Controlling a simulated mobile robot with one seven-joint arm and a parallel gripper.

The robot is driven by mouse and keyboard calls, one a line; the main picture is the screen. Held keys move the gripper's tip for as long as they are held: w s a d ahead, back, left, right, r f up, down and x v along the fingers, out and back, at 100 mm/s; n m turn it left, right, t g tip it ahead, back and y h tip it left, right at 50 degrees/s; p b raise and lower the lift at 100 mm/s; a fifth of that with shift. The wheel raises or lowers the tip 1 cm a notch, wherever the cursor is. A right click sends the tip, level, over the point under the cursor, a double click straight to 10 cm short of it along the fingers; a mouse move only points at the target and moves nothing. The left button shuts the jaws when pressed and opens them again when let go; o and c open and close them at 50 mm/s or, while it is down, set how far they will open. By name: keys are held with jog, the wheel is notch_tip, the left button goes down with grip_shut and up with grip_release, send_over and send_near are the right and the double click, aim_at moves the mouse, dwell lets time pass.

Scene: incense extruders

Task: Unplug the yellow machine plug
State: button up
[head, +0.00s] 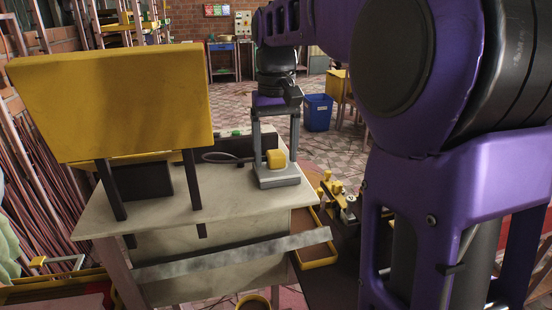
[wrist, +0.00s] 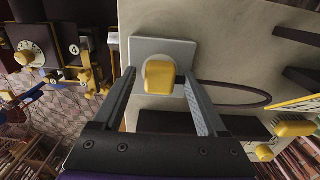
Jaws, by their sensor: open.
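The yellow plug (head: 275,159) sits on a grey socket plate (head: 278,180) at the right end of the cream machine table. A dark cable runs from the plug to the left. My gripper (head: 273,184) is open above the plate, with its fingers pointing down around the plug. In the wrist view the plug (wrist: 159,76) lies between the two open fingers, with a gap on both sides. The plate (wrist: 158,47) shows behind it. Whether the fingertips touch the plate is hard to tell.
A large yellow panel (head: 115,100) on dark legs stands on the table's left. A dark block (head: 232,147) stands behind the cable. Yellow-and-dark machine parts (head: 338,198) lie right of the table. A blue bin (head: 317,112) stands on the tiled floor behind.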

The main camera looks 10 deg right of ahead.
aim_at(276, 153)
dwell(0.4)
grip_shut()
jog(key=shift+r+p, duration=0.2)
jog(key=shift+p, duration=0.15)
jog(key=shift+r+p, duration=2.85)
jog(key=shift+p, duration=0.15)
